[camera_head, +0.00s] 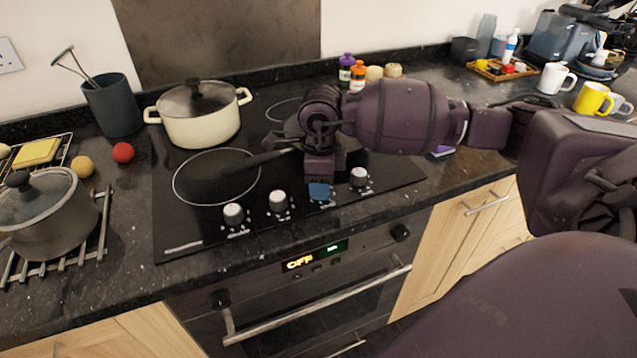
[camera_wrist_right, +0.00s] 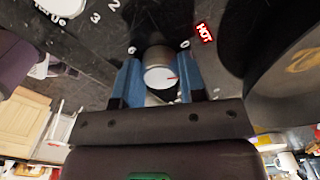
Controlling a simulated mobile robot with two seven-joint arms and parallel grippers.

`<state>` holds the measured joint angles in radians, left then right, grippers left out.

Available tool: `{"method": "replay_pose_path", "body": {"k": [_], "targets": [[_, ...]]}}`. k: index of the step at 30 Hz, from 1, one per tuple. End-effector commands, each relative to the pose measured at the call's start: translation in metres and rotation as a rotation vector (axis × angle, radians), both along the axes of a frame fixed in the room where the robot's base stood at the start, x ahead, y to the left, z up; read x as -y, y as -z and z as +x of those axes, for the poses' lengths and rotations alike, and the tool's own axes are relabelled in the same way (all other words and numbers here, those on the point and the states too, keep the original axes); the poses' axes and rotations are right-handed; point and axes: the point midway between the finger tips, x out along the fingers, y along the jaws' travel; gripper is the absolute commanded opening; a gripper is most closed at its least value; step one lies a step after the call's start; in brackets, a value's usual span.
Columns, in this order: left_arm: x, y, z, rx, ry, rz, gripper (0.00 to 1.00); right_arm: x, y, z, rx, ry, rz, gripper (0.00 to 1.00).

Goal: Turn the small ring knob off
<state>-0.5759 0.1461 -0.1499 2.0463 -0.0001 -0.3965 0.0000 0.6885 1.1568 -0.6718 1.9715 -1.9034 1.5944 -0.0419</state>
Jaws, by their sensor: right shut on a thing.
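My right gripper (camera_head: 320,191) reaches down over the front of the black cooktop (camera_head: 190,220), with its blue fingertips at the third knob position from the left. In the wrist view, the right gripper (camera_wrist_right: 157,82) has its blue fingers on either side of a round knob (camera_wrist_right: 158,72) with a pale face and a red mark pointing right. It is shut on this knob. In the head view the fingers hide the knob. My left gripper is not in view.
Other white knobs (camera_head: 233,213) (camera_head: 278,200) (camera_head: 358,177) flank the gripper. A cream pot (camera_head: 200,125) stands at the back of the cooktop. A grey lidded pot (camera_head: 48,215) stands at the left.

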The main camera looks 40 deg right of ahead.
Motion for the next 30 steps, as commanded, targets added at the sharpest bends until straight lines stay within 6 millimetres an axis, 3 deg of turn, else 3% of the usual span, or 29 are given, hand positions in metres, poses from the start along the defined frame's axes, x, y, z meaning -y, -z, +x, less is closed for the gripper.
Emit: {"method": "replay_pose_path", "body": {"k": [15, 30], "targets": [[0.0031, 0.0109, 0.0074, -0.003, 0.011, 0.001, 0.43, 0.0, 0.0018, 0.0003, -0.001, -0.376, 0.0, 0.14], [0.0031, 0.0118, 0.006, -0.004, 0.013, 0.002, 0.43, 0.0001, -0.0002, 0.0002, 0.001, -0.484, 0.0, 0.14]]}}
